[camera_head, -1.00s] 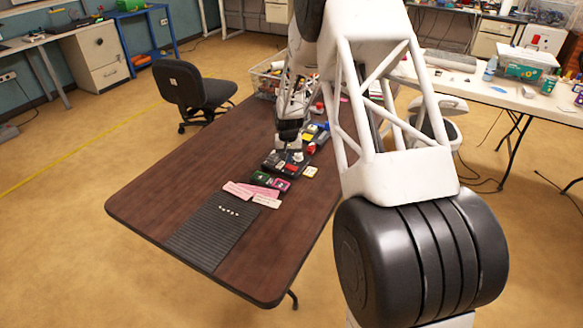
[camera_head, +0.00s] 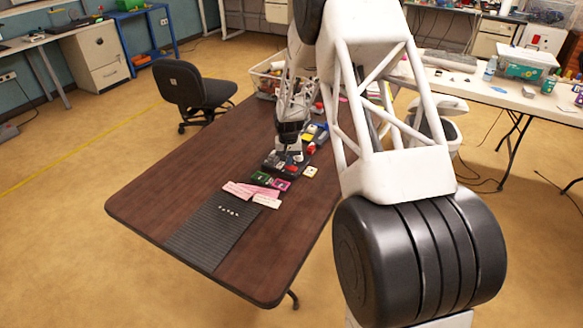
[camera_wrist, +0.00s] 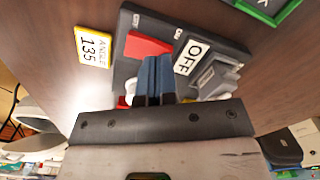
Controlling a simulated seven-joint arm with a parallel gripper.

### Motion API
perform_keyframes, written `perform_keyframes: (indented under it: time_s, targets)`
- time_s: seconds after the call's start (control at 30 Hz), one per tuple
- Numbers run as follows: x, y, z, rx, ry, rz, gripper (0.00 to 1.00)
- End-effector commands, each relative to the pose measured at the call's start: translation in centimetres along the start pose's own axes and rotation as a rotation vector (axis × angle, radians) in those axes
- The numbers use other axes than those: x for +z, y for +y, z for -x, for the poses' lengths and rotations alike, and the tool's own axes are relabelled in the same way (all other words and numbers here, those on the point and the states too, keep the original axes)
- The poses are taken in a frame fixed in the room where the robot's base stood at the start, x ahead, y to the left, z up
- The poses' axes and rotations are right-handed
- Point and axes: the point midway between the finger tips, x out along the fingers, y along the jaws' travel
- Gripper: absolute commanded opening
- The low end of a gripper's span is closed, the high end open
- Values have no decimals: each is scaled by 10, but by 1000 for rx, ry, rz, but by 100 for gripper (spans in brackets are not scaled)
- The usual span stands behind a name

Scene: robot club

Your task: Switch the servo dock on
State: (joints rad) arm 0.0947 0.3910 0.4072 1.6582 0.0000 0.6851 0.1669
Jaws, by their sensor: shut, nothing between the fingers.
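The servo dock is a dark box (camera_wrist: 128,65) on the table, and it fills the upper middle of the wrist view. On its top are a red part (camera_wrist: 148,45), a white label reading OFF (camera_wrist: 193,57) and a raised grey part (camera_wrist: 214,76) beside the label. My gripper (camera_wrist: 154,66) is shut and empty, its blue-grey fingertips over the dock between the red part and the OFF label. Whether they touch it I cannot tell. In the head view my gripper (camera_head: 288,154) is low over the dock (camera_head: 272,165), hiding part of it.
A yellow-edged card reading ANGLE 135 (camera_wrist: 93,47) lies beside the dock. Pink strips (camera_head: 252,193) and a ribbed dark mat (camera_head: 212,232) lie nearer on the brown table (camera_head: 165,190). Other coloured items and a bin (camera_head: 266,82) crowd the far end. The table's left side is clear.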

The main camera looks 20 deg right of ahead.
Motion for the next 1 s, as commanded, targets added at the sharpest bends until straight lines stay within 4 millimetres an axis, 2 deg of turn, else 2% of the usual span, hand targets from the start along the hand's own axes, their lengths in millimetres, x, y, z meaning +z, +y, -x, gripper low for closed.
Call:
perform_keyframes:
  time_s: [1.0]
  targets:
    - [0, 0, -11, 0, -1, 0, 0]
